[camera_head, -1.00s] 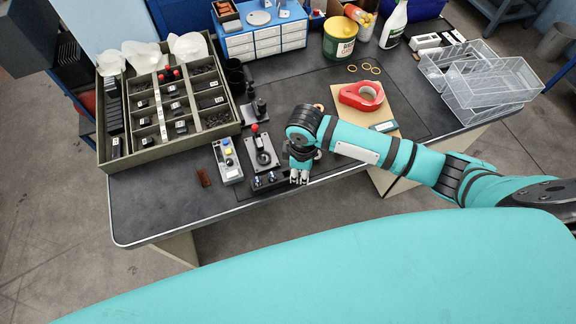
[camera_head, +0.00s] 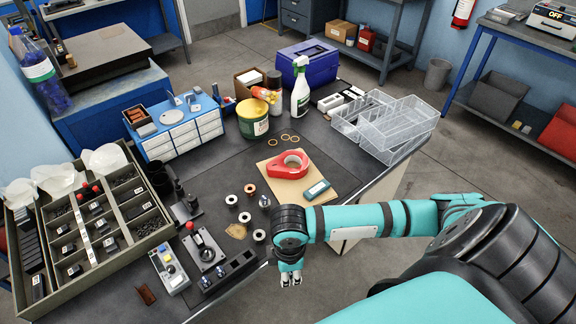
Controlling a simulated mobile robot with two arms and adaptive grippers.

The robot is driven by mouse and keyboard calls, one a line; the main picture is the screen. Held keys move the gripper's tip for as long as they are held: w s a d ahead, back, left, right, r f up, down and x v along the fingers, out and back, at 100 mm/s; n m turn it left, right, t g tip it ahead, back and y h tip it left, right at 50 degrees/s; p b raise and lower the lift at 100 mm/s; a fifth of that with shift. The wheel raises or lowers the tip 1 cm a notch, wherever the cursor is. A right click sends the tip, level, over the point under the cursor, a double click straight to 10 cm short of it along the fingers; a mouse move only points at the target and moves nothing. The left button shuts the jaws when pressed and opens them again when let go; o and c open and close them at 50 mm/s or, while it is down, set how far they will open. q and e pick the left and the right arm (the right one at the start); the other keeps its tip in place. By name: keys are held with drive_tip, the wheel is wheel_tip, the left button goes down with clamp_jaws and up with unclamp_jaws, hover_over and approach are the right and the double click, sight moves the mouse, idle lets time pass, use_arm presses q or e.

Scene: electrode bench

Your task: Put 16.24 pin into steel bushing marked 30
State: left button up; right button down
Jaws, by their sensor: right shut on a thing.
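Several small ring-shaped bushings, metal, dark and copper-coloured, stand on the dark bench left of the red tape dispenser; one steel-looking one (camera_head: 259,235) is nearest my right gripper. Their markings are too small to read. A black block (camera_head: 229,273) with holes lies at the front edge, with small pins in its left part; no sizes are legible. My right gripper (camera_head: 291,280) points down, right of the block and past the bench's front edge in the picture. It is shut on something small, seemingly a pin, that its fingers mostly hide. My left gripper is out of view.
A red-knobbed fixture (camera_head: 206,246) and a grey box with buttons (camera_head: 170,269) stand left of the block. A compartment tray (camera_head: 96,232) fills the bench's left.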

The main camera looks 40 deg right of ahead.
drive_tip(key=w+d+r+n+p, duration=0.1)
drive_tip(key=w+r+n+p, duration=0.15)
drive_tip(key=w+p, duration=0.45)
drive_tip(key=w+d+r+n+p, duration=0.15)
drive_tip(key=w+n, duration=0.25)
drive_tip(key=w, duration=0.6)
drive_tip(key=shift+m, duration=0.25)
wheel_tip(320, 180, down, 6)
drive_tip(key=b, duration=0.6)
drive_tip(key=shift+a+r, duration=0.1)
drive_tip(key=shift+a, duration=0.05)
drive_tip(key=shift+p, duration=0.7)
drive_tip(key=shift+f+b, duration=1.05)
drive_tip(key=shift+f, duration=0.75)
drive_tip(key=c, duration=1.1)
unclamp_jaws()
wheel_tip(320, 180, up, 12)
